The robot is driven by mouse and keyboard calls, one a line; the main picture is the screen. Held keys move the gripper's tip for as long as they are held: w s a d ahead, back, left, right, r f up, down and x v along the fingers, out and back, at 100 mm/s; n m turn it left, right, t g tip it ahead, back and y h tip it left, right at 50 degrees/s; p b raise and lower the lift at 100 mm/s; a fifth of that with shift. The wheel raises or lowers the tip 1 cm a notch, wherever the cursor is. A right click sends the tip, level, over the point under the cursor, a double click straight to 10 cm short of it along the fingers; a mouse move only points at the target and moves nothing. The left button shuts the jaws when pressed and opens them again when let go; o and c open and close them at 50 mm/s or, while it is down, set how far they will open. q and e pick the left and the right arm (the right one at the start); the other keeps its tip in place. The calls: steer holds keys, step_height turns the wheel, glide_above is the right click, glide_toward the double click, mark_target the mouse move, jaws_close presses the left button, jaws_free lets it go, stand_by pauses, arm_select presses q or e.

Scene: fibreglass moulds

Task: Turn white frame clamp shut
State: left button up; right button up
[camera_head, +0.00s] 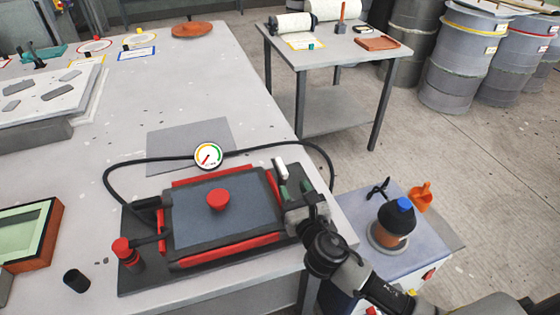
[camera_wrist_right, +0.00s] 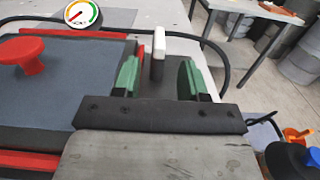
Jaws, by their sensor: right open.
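The frame (camera_head: 183,261) has red edges around a dark grey panel with a red knob (camera_head: 218,199) on it. It lies on a dark base plate on the table. The white clamp handle (camera_head: 280,166) stands up at the frame's right side. It also shows in the right wrist view (camera_wrist_right: 158,44), rising on a dark stem. My right gripper (camera_head: 295,192) is at that side, its green fingers apart. In the right wrist view the handle shows between the open fingers (camera_wrist_right: 158,78), apart from both. The clamp's lower part is partly hidden. My left gripper is out of view.
A red-topped clamp (camera_head: 122,247) stands at the frame's front left corner. A dial gauge (camera_head: 208,155) and a black hose lie behind the frame. A cart (camera_head: 409,262) with a blue-capped bottle (camera_head: 396,220) stands right of the table. The table behind the gauge is fairly clear.

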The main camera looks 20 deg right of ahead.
mark_target(282, 165)
steer(key=w, duration=0.9)
steer(key=shift+w+a, duration=0.1)
steer(key=shift+a, duration=0.1)
steer(key=shift+c, duration=0.3)
jaws_close()
